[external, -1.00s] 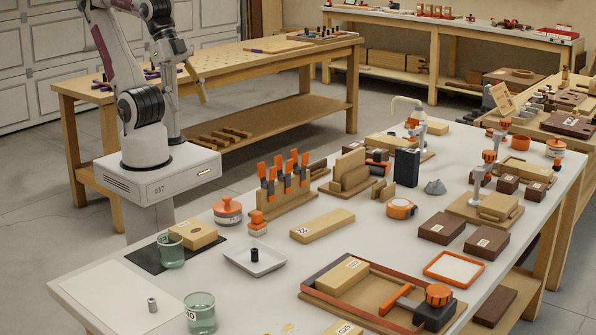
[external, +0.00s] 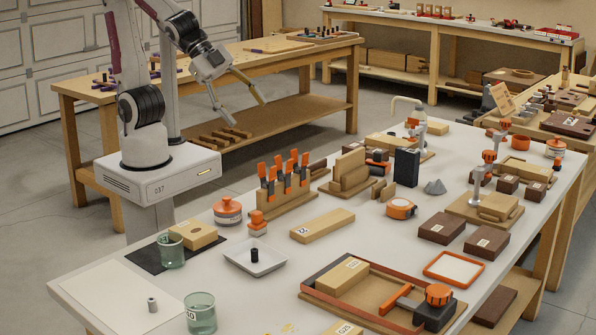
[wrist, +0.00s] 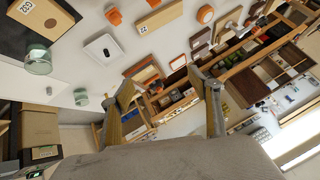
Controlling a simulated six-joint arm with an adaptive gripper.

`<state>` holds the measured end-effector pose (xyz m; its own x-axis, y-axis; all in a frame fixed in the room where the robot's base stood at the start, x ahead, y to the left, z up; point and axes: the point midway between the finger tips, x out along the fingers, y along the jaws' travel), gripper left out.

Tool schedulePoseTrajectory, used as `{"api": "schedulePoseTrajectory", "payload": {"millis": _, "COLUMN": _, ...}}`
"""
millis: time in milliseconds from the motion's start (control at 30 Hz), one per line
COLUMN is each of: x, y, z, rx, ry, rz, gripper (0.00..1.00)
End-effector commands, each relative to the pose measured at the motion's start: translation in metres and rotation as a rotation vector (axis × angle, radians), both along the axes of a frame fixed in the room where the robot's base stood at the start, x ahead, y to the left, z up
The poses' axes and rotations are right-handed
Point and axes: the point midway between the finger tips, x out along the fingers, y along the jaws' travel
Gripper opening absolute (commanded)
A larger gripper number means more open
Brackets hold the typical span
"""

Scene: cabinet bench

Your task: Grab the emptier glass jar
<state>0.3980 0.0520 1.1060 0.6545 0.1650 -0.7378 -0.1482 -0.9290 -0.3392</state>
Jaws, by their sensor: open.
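Two greenish glass jars stand on the white bench. One jar (external: 171,252) is at the left by a black mat and a wooden block; it also shows in the wrist view (wrist: 38,60). The other jar (external: 200,316), with a white label, is at the near edge; a small green shape in the wrist view (wrist: 81,98) looks like it. I cannot tell which holds less. My gripper (external: 246,108) is open and empty, high above and well behind the jars. In the wrist view its spread fingers (wrist: 165,86) have nothing between them.
A wooden block (external: 196,236) lies beside the left jar. A white tray (external: 272,266) with a black piece and a small grey cylinder (external: 152,305) are near the jars. An orange-lidded pot (external: 227,211) stands behind the tray. A pale sheet (external: 112,292) at the left is mostly clear.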

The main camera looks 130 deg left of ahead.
Motion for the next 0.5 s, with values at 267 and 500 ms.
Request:
{"api": "schedulePoseTrajectory", "payload": {"millis": 267, "x": 0.055, "y": -0.010, "z": -0.020, "rx": 0.075, "ry": -0.050, "rz": -0.165, "gripper": 0.61}}
{"api": "schedulePoseTrajectory", "payload": {"millis": 500, "x": 0.093, "y": -0.034, "z": -0.045, "rx": 0.098, "ry": -0.086, "rz": -0.336, "gripper": 0.61}}
